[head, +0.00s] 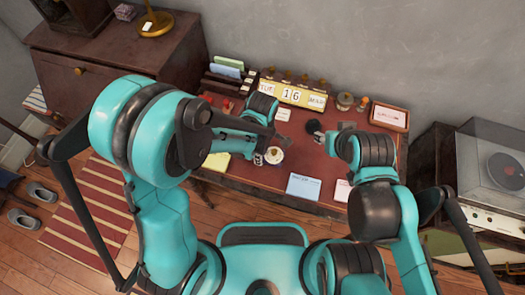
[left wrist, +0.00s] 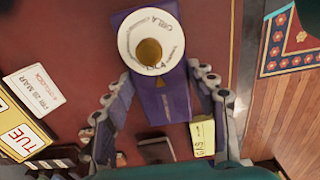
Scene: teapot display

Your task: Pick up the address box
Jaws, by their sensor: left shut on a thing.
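The address box (left wrist: 174,104) is a long purple body with a white round lettered dial and a brass knob on top. Its dial (head: 274,155) shows in the head view near the middle of the desk; its body is largely hidden there. My left gripper (left wrist: 162,70) is shut on the box, one finger along each long side. In the head view the left gripper (head: 277,138) is partly hidden by my arm. I cannot tell whether the box is clear of the desk. My right gripper (head: 326,136) is over the desk's right half, apart from the box; its finger opening is unclear.
A yellow-framed calendar (head: 292,94) stands at the desk's back. A yellow pad (head: 216,162) lies left, a pale blue card (head: 303,187) at the front, and a white-topped box (head: 389,118) at the right back. Bare red desktop (head: 299,155) lies right of the address box.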

